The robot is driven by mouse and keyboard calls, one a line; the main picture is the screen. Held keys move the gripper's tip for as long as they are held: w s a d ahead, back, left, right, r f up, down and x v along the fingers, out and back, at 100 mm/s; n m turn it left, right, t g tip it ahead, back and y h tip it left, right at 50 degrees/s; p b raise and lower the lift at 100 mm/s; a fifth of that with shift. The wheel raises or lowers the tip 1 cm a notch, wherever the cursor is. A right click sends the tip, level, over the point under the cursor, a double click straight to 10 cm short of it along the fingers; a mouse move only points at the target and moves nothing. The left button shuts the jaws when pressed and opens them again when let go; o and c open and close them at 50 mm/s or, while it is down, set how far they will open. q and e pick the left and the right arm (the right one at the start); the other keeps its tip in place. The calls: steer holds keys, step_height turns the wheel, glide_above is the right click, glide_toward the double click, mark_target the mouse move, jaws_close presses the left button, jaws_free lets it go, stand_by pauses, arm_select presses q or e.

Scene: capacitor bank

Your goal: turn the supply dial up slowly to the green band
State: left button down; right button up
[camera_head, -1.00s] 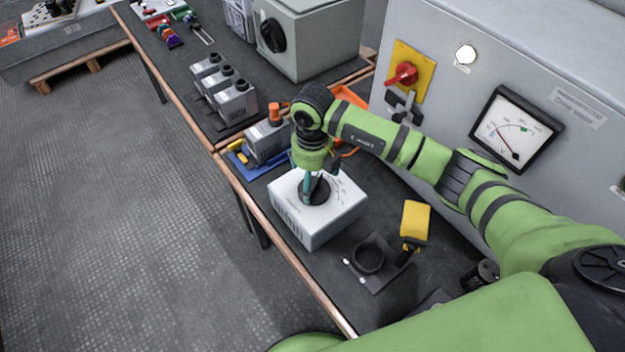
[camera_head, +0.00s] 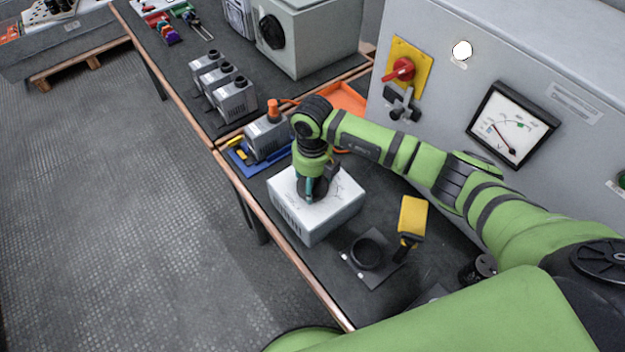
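The white supply box (camera_head: 328,217) stands on the bench with a black round dial (camera_head: 322,193) and scale marks on its top face. My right gripper (camera_head: 311,193) points down at the dial, its fingers right at the knob and covering much of it. Whether the fingers are closed on the dial is hidden. The panel meter (camera_head: 514,127) has a white face, a short green band (camera_head: 520,125) at upper right, and a needle that leans up and left, short of the green. My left gripper is not in view.
A yellow handheld tool (camera_head: 412,219) and a black ring on a plate (camera_head: 367,252) lie right of the box. A grey unit (camera_head: 267,137) on a blue tray stands behind it. A red switch (camera_head: 401,70) and white lamp (camera_head: 462,50) are on the cabinet.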

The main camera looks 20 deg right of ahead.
steer(key=o, duration=1.1)
steer(key=shift+w, duration=0.1)
steer(key=shift+o, duration=0.2)
step_height(320, 180, up, 12)
stand_by(1.2)
